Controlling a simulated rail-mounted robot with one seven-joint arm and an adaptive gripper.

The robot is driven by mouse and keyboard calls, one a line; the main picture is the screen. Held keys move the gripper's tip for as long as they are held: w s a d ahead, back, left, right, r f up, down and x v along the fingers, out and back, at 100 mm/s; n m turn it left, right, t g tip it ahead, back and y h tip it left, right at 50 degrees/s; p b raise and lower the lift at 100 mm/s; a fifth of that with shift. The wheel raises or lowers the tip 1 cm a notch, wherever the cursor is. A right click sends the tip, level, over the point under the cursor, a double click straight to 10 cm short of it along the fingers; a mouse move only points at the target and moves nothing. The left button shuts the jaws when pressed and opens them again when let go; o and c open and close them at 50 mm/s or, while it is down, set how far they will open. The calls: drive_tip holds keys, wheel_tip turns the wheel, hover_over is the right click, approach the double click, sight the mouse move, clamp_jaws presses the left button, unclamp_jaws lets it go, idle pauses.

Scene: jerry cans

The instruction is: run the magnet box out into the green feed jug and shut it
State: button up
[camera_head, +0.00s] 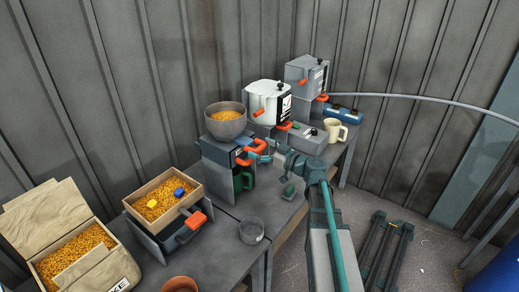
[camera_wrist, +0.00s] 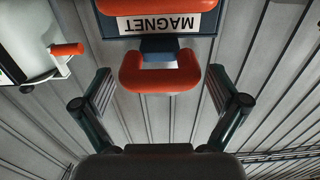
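The magnet box (camera_head: 218,153) is a grey-blue housing under a round grain hopper (camera_head: 226,122), with orange handles on its front. In the wrist view its label reads MAGNET (camera_wrist: 165,23), upside down, with an orange U-shaped handle (camera_wrist: 160,80) beside it. My gripper (camera_wrist: 162,92) is open, its two fingers on either side of that handle and apart from it. In the head view my gripper (camera_head: 266,151) is at the front of the box. The green feed jug (camera_head: 243,180) stands below the box front, partly hidden; its inside is not visible.
A wooden grain tray (camera_head: 160,221) with yellow and blue pieces sits on another orange-handled unit at left. A grey cup (camera_head: 251,230) stands on the bench in front. A white can (camera_head: 268,102), grey can (camera_head: 304,77) and cream mug (camera_head: 335,129) stand behind.

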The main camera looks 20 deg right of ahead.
idle(0.3)
drive_tip(key=v, duration=1.2)
